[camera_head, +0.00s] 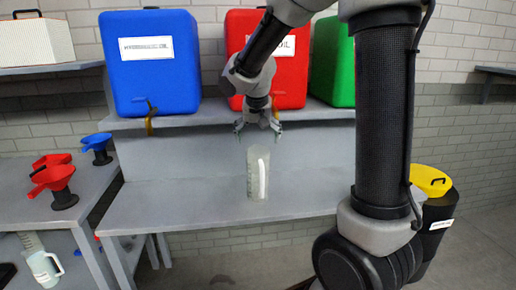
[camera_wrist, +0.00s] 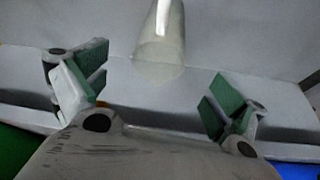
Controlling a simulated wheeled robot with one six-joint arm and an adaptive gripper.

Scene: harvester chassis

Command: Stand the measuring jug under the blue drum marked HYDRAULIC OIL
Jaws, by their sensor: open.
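The clear measuring jug (camera_head: 255,178) stands upright on the lower grey shelf, in front of the red drum and right of the blue drum. The blue drum (camera_head: 152,80), with a white label that seems to read HYDRAULIC OIL, sits on the upper shelf at left. Its tap (camera_head: 151,118) hangs over the front edge above the lower shelf. My gripper (camera_head: 259,128) is open and empty, just above the jug in the picture. In the wrist view, the jug (camera_wrist: 160,45) shows beyond the gap between the open green-padded fingers (camera_wrist: 158,85), apart from them.
A red drum (camera_head: 295,70) and a green drum (camera_head: 333,65) stand beside the blue one. The lower shelf (camera_head: 155,200) is bare left of the jug. Red and blue funnels (camera_head: 60,185) stand on a left bench. A black bin with a yellow funnel (camera_head: 432,182) is at right.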

